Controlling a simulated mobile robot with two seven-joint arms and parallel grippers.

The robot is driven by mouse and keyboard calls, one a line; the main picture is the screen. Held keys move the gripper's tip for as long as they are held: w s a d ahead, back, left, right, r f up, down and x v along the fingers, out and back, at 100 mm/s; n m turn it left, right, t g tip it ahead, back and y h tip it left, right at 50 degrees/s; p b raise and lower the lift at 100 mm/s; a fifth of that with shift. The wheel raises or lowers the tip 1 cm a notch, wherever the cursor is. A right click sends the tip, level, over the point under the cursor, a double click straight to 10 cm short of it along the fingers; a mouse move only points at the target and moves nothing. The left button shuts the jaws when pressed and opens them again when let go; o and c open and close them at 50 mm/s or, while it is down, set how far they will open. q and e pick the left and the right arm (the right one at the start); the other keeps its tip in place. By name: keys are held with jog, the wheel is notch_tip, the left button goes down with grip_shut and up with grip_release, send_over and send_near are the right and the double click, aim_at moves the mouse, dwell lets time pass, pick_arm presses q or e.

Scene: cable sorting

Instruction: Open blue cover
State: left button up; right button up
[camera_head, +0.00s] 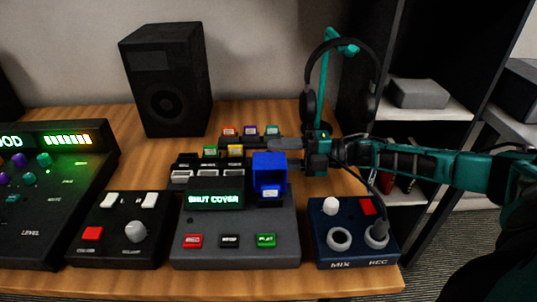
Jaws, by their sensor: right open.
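The blue cover (268,165) is on the right side of the grey deck (285,225). It looks raised, its broad face standing upright behind a small blue piece with a pale label (270,193). The deck's screen (216,198) reads "SHUT COVER" in green. My right gripper (280,144) comes in from the right, its fingers pointing left just behind and above the cover's top edge. It is open, with nothing seen between the fingers; whether it touches the cover I cannot tell. My left gripper is out of view.
Several small coloured cassettes (235,151) stand behind the deck. A headphone stand (323,80) rises behind my right gripper. A navy box (352,252) sits at right, a black switch box (118,255) at left. A speaker (167,80) stands at the back.

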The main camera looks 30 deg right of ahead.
jog(key=shift+x, duration=1.35)
jog(key=shift+c, duration=0.2)
grip_shut()
